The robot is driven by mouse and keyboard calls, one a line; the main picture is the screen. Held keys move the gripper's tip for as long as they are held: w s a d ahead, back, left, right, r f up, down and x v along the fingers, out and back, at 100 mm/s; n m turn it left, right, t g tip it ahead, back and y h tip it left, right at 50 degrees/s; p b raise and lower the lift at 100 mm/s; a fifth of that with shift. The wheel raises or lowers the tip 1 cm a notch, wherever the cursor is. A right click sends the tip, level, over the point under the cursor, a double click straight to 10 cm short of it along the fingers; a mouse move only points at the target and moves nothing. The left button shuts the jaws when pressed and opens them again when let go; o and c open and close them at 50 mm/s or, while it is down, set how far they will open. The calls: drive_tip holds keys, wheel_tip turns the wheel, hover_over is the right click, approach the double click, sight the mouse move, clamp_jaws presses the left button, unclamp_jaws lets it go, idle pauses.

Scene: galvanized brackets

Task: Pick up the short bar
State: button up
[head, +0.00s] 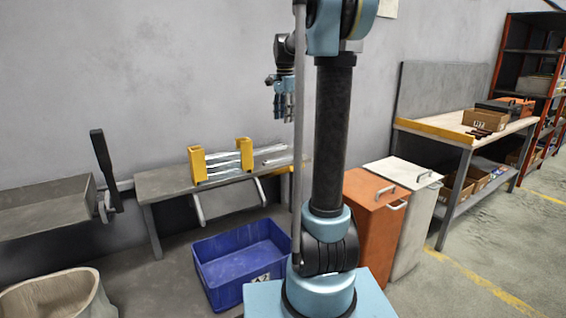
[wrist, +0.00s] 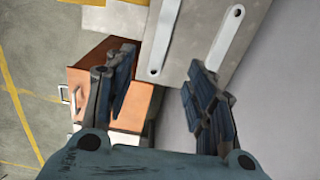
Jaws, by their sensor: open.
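My gripper (head: 284,108) hangs open and empty above the right part of the grey bench (head: 165,184). In the wrist view its two dark fingers (wrist: 160,62) are spread apart with nothing between them. Two flat silver bars lie on the bench to the right of the yellow rack. The back one (head: 270,149), nearer the wall, looks like the short bar; it also shows in the wrist view (wrist: 224,42), right of the fingertips' midline. The front bar (head: 284,161) has a hole near its end and runs out of the wrist view at the top (wrist: 164,38).
The yellow rack (head: 198,165) holds several long silver bars. A blue bin (head: 240,265) stands on the floor before the bench. An orange cabinet (head: 370,215) and a white one (head: 412,180) stand right of it. A workbench (head: 450,155) stands farther right.

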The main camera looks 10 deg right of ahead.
sight(284, 157)
drive_tip(key=f, duration=1.7)
drive_tip(key=shift+w+f, duration=0.2)
drive_tip(key=shift+w, duration=0.15)
clamp_jaws()
